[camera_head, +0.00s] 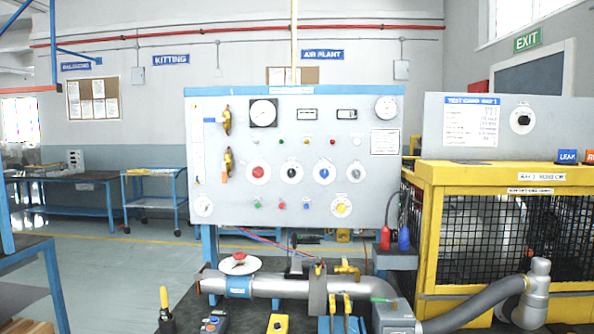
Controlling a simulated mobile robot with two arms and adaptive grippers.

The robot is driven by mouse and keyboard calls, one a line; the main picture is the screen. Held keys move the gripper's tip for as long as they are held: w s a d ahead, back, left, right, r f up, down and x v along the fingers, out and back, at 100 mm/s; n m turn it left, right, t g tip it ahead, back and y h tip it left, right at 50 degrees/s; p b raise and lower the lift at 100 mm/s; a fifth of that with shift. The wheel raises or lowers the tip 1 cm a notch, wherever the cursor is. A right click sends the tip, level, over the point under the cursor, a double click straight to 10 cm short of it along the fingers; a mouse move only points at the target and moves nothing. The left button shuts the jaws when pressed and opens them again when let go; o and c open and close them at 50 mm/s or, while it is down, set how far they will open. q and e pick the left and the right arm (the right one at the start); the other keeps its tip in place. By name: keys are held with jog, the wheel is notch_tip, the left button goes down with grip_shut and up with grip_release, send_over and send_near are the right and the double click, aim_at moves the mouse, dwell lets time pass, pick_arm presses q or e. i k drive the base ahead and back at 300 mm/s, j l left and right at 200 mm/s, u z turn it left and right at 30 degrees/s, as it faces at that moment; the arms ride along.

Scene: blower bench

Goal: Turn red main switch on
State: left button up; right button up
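The grey control panel (290,213) stands upright facing me, with a blue top edge. A red rotary knob (258,172) on a pale round plate sits left of centre in its middle row. It looks like the red main switch, but its setting is too small to read. In the same row to its right are a black knob (291,172), a blue knob (324,173) and a grey knob (355,173). A yellow knob (341,208) is at lower right. Neither of my grippers is in view.
A silver pipe (281,287) with a red-topped white handwheel (239,262) and yellow levers runs below the panel. Red and blue plugs (404,238) stand to the right. A yellow mesh cage (427,250) fills the right side. Space in front of the panel face is clear.

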aim_at(258, 172)
jog(key=i+j+u, duration=0.15)
jog(key=i+j, duration=0.25)
jog(key=j, duration=0.2)
jog(key=i+j+u, duration=0.15)
jog(key=i+j, duration=0.3)
jog(key=j, duration=0.1)
